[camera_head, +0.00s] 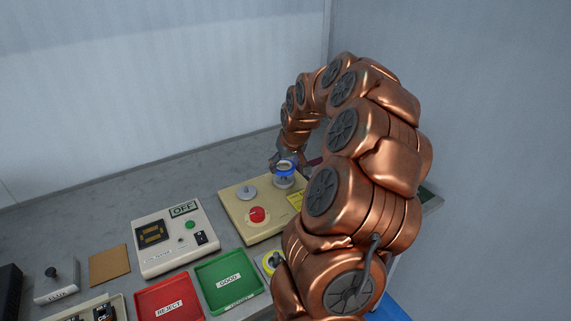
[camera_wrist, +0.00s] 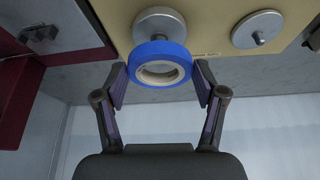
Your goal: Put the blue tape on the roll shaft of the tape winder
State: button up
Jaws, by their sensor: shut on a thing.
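The blue tape (camera_wrist: 160,49), a blue ring with a pale core, is between the two fingers of my gripper (camera_wrist: 160,78), which is shut on it. The tape winder (camera_head: 238,205) is a beige box with a red button and two silver discs. In the head view the tape (camera_head: 286,166) is just above the disc at the back right. In the wrist view that disc (camera_wrist: 160,20) and a short post lie behind the tape's far edge. I cannot tell whether the post's tip is inside the tape's hole.
The second silver disc (camera_head: 246,192) is beside the tape. A control box reading OFF (camera_head: 170,262) stands left of the winder. A red REJECT tray (camera_head: 143,306) and green GOOD tray (camera_head: 255,300) lie in front. A dark red object (camera_wrist: 75,30) is near my gripper.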

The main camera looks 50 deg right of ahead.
aim_at(286, 181)
jog(key=shift+f+b, duration=1.45)
jog(key=shift+f, duration=0.4)
jog(key=o, duration=1.2)
jog(key=shift+r, duration=0.15)
jog(key=v, duration=1.1)
jog(key=shift+s+r, duration=0.2)
jog(key=shift+r, duration=0.2)
